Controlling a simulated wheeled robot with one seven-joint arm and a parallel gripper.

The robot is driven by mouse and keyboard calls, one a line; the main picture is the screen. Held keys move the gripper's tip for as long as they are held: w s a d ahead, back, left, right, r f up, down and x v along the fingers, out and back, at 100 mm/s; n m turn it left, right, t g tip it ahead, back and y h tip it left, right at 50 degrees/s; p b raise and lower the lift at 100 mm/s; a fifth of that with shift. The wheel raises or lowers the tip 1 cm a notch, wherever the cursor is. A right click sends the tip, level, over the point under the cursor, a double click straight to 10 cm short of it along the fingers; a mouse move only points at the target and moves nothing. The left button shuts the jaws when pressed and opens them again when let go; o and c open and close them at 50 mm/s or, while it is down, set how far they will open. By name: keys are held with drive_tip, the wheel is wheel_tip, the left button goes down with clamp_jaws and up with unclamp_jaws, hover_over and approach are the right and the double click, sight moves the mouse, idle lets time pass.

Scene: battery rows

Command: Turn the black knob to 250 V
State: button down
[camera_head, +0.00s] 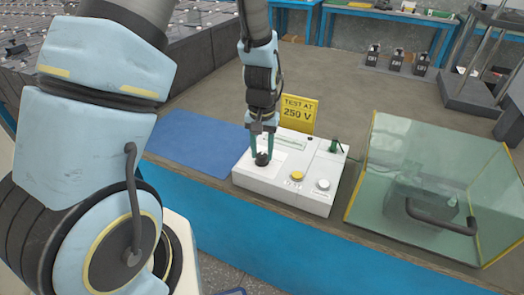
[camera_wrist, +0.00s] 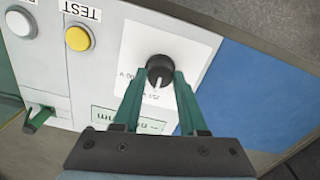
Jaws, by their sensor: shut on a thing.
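The black knob (camera_wrist: 159,71) sits on a white square plate on the white tester box (camera_head: 318,201). In the wrist view the green fingers of my gripper (camera_wrist: 162,84) reach either side of the knob and are shut on it. A pale pointer line shows on the knob; the scale print around it is too small to read surely. In the head view the knob (camera_head: 262,159) is dark between the fingertips of my gripper (camera_head: 263,152). A yellow sign (camera_head: 298,114) reading "TEST AT 250 V" stands behind the box.
A yellow button (camera_head: 297,175) by the TEST label and a white button (camera_head: 322,184) are on the box. A green switch (camera_head: 335,145) stands at its back right. A clear-walled case (camera_head: 400,150) is close on the right. A blue mat (camera_head: 185,141) lies clear on the left.

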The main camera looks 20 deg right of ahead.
sight(262, 154)
idle(0.4)
drive_tip(key=shift+c, duration=2.2)
unclamp_jaws()
wheel_tip(262, 154, up, 11)
drive_tip(key=b, duration=0.1)
drive_tip(key=shift+f, duration=0.1)
drive_tip(key=s+a+r+n+t, duration=0.1)
drive_tip(key=a+n, duration=0.4)
drive_tip(key=a, duration=1.9)
drive_tip(key=shift+s+a+r+t, duration=0.35)
drive_tip(key=shift+s+r, duration=0.2)
drive_tip(key=shift+r, duration=0.1)
